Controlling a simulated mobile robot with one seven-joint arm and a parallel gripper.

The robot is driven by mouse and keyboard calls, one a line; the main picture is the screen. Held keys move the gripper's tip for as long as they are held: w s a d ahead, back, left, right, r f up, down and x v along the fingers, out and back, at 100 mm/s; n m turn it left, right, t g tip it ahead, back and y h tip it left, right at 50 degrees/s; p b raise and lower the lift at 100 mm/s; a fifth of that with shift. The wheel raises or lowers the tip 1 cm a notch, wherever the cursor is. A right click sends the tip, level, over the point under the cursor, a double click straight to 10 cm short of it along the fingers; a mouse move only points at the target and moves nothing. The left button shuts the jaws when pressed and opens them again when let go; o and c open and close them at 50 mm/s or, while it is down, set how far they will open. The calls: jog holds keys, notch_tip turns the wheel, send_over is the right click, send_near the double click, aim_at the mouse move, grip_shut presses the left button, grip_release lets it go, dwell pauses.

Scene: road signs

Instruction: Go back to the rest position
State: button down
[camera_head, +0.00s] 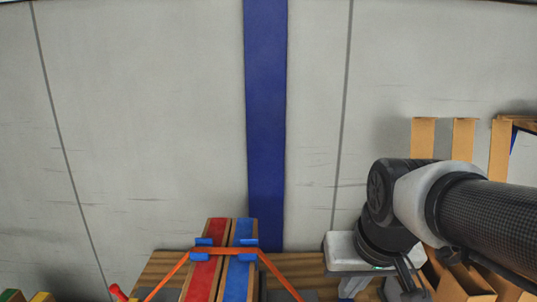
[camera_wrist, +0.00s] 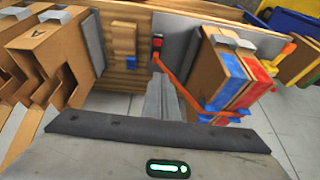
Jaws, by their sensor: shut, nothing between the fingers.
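My gripper (camera_wrist: 165,85) shows in the wrist view as grey fingers pressed together, with nothing between them. It points at the floor area in front of a wooden board (camera_wrist: 122,45). In the head view my arm comes in from the right and its wrist bends downward at the lower right; the fingertips are not clear there. My gripper is apart from the red-and-blue-topped cardboard pieces (camera_wrist: 222,75), which also show at the bottom of the head view (camera_head: 205,265).
An orange strap (camera_head: 215,251) crosses the red and blue tops. Cardboard pieces (camera_wrist: 48,50) stand at the left of the wrist view, and cardboard strips (camera_head: 423,138) at the right of the head view.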

jog(key=s+r+t, duration=0.1)
jog(key=s+r, duration=0.1)
jog(key=s, duration=0.4)
notch_tip(320, 180, up, 19)
jog(key=p, duration=1.9)
jog(key=shift+w+d, duration=0.15)
jog(key=shift+w, duration=0.15)
